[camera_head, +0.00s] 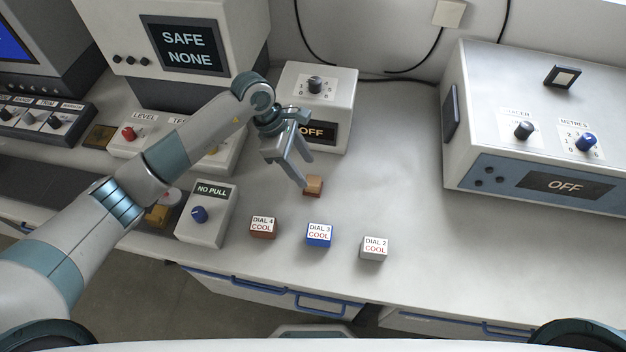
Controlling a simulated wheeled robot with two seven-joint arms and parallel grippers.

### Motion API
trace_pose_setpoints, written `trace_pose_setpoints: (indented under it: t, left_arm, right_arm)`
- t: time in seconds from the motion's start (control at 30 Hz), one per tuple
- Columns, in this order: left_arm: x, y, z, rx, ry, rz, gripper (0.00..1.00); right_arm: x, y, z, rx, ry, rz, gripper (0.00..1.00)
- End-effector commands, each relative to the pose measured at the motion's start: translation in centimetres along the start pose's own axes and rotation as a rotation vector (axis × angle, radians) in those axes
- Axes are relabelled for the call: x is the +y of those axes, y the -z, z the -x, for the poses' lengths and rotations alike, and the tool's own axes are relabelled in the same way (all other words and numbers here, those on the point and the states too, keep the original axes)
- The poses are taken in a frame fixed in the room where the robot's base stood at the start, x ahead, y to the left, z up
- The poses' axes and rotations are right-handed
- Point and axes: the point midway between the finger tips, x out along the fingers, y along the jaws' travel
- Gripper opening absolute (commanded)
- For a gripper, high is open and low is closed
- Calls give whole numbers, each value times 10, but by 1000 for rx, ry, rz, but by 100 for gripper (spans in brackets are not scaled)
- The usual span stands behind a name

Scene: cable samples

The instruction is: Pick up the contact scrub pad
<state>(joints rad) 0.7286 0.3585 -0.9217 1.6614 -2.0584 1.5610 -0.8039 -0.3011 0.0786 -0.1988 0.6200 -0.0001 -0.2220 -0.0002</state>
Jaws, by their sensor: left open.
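A small orange-brown block (314,187) lies on the pale bench top, near the middle of the view. It looks like the contact scrub pad, but it carries no readable label. My left gripper (306,172) reaches in from the left with its two fingers apart and pointing down. Its fingertips are just above and beside the block's upper left in the picture. Nothing is between the fingers, and I cannot tell whether a fingertip touches the block. My right gripper is out of view.
Three labelled cubes, brown (263,228), blue (319,235) and grey (374,248), stand near the front edge. A NO PULL box (205,214) is to their left. An OFF box (339,84) stands behind the gripper. A large METRES unit (475,160) is at right. Bench between is clear.

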Motion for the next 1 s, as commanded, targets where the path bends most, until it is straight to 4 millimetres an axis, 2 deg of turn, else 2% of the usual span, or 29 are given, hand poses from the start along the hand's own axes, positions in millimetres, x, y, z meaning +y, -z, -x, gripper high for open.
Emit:
trace_pose_setpoints:
  t: [0.2, 0.67, 1.0]
  left_arm:
    - [0, 0, -15, 0, -1, 0, 50]
    - [0, -1, -20, 0, 1, 2, 50]
    - [0, -2, -55, -1, 2, 2, 50]
  right_arm:
    - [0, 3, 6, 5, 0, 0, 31]
    - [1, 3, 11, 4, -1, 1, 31]
    - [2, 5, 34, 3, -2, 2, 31]
